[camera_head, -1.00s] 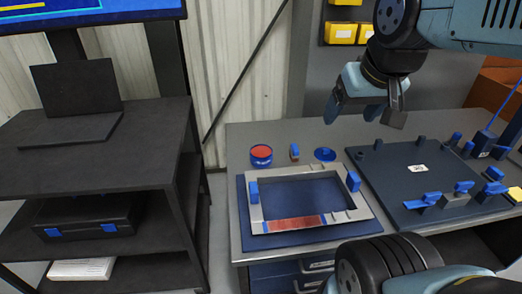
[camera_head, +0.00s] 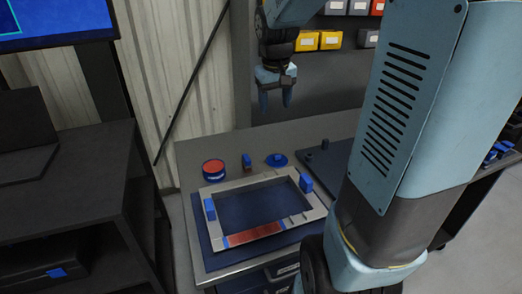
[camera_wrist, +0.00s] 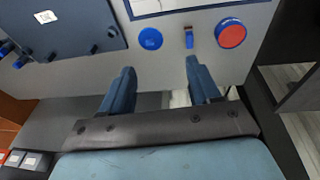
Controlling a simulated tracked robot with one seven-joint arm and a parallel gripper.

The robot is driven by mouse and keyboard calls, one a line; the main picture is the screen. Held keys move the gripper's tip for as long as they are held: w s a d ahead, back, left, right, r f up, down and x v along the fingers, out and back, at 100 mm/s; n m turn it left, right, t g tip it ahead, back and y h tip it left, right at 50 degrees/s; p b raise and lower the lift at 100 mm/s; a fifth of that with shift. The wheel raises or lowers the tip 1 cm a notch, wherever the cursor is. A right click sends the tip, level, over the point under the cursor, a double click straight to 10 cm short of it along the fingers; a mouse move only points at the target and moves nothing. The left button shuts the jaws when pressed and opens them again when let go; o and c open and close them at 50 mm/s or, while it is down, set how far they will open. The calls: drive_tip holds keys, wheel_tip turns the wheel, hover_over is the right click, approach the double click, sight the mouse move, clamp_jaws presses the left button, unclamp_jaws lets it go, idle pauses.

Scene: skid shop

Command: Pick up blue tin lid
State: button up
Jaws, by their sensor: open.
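The blue tin lid (camera_head: 276,159) is a small round disc with a knob, lying flat on the grey bench behind the frame. It also shows in the wrist view (camera_wrist: 151,39), beyond my fingertips. My gripper (camera_head: 275,101) is open and empty, pointing down, well above the bench and the lid. In the wrist view its two fingers (camera_wrist: 160,70) are spread apart, with nothing between them. A round blue tin (camera_head: 213,169) with a red top stands to the left of the lid; it shows at the upper right in the wrist view (camera_wrist: 230,33).
A small blue-topped piece (camera_head: 246,161) stands between tin and lid. A light frame (camera_head: 262,234) with blue blocks lies in front on a blue mat. A dark board (camera_head: 328,159) with pegs lies to the right, partly hidden by my arm. Yellow bins (camera_head: 330,40) hang behind.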

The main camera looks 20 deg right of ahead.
drive_tip(key=w+d+f+g, duration=0.1)
drive_tip(key=w+d+f, duration=0.3)
drive_tip(key=w+f, duration=0.25)
drive_tip(key=g+y, duration=0.1)
hover_over(277, 155)
drive_tip(key=f, duration=1.6)
drive_tip(key=shift+s+f, duration=0.2)
drive_tip(key=shift+f, duration=0.2)
drive_tip(key=shift+w+d+f, duration=0.1)
drive_tip(key=shift+w+f, duration=0.05)
drive_tip(key=shift+f, duration=1.15)
drive_tip(key=shift+w+f, duration=0.15)
drive_tip(key=shift+f, duration=1.15)
drive_tip(key=shift+c, duration=0.3)
drive_tip(key=c, duration=1.1)
